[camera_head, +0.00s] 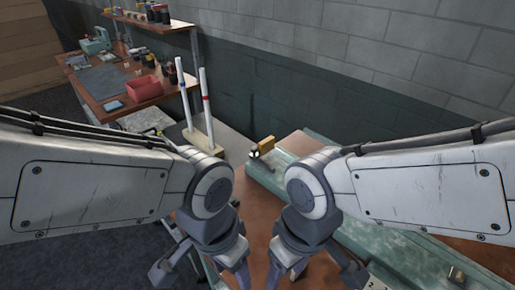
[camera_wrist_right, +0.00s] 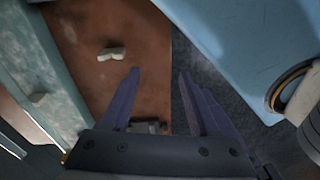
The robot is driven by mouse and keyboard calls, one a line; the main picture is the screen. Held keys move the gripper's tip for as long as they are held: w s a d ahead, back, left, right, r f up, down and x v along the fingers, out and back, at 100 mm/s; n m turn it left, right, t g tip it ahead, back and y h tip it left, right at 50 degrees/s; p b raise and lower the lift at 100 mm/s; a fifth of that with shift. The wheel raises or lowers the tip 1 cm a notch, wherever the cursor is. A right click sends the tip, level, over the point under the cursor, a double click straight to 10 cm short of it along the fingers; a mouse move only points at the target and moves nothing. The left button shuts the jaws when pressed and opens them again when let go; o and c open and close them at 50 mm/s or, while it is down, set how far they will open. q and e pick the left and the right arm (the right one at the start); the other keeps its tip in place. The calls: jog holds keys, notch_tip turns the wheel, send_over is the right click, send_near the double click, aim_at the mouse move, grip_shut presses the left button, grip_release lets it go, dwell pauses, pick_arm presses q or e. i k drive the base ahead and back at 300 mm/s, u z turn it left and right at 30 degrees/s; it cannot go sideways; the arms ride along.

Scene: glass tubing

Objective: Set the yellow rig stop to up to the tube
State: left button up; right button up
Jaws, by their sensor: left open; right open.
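The yellow rig stop (camera_head: 267,144) is a small upright block on the teal rig (camera_head: 257,168), near its far left end, with a dark round part in front of it. Two white tubes stand upright in a pale rack left of the rig: one with a blue band (camera_head: 182,88) and one with a red band (camera_head: 205,98). No tube shows lying at the stop. My left gripper (camera_head: 240,275) and right gripper (camera_head: 285,272) are low in the head view, nearer than the stop and apart from it. In the right wrist view my right gripper (camera_wrist_right: 157,88) is open and empty.
A small white notched block (camera_wrist_right: 111,54) lies on the brown bench top (camera_wrist_right: 140,28). The tube rack (camera_head: 203,142) stands left of the rig. A far workbench holds a red bin (camera_head: 144,88) and other items. A grey block wall closes off the back.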

aim_at(265, 146)
jog(key=z, duration=1.9)
jog(key=k, duration=0.9)
jog(key=u, duration=1.5)
jog(key=i, duration=0.5)
jog(key=u, duration=0.1)
